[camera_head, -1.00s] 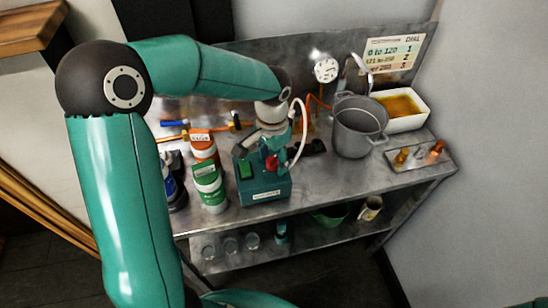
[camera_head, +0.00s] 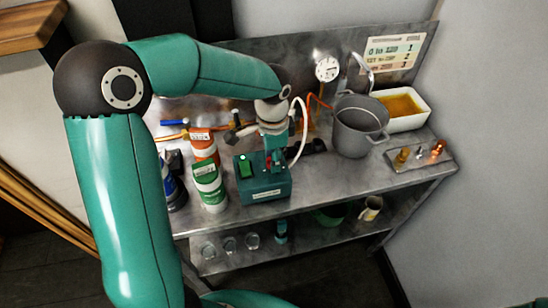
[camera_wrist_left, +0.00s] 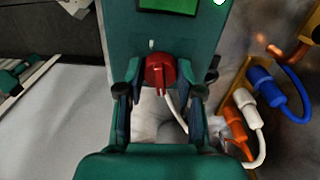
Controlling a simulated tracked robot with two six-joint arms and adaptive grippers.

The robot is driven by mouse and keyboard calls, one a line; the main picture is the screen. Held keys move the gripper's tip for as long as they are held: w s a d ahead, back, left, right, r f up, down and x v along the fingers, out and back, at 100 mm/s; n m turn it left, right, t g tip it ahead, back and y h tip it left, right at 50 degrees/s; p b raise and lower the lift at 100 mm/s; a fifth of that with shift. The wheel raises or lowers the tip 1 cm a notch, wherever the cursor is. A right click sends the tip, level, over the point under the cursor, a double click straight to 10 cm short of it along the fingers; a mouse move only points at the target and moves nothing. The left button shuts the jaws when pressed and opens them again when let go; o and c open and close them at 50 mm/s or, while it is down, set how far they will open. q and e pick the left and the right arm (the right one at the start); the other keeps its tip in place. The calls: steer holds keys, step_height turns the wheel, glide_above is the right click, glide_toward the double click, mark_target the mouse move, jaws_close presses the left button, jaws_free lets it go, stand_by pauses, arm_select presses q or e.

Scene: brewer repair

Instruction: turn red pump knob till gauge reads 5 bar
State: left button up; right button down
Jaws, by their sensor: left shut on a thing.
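In the head view the left gripper (camera_head: 271,160) comes down over the box and hides most of the knob. The round white gauge (camera_head: 327,68) stands at the back of the bench; its needle is too small to read. My right gripper is not in view.
White-and-orange and green bottles (camera_head: 208,185) stand close left of the pump box. A grey pot (camera_head: 358,128) and a white tray of amber liquid (camera_head: 402,105) are to the right. A plate with small indicator pieces (camera_head: 418,155) lies near the right edge. A white hose runs behind the gripper.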

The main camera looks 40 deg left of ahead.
arm_select(q)
steer(key=o, duration=1.2)
steer(key=shift+c, duration=0.2)
steer(key=shift+r, duration=0.1)
step_height(320, 180, up, 12)
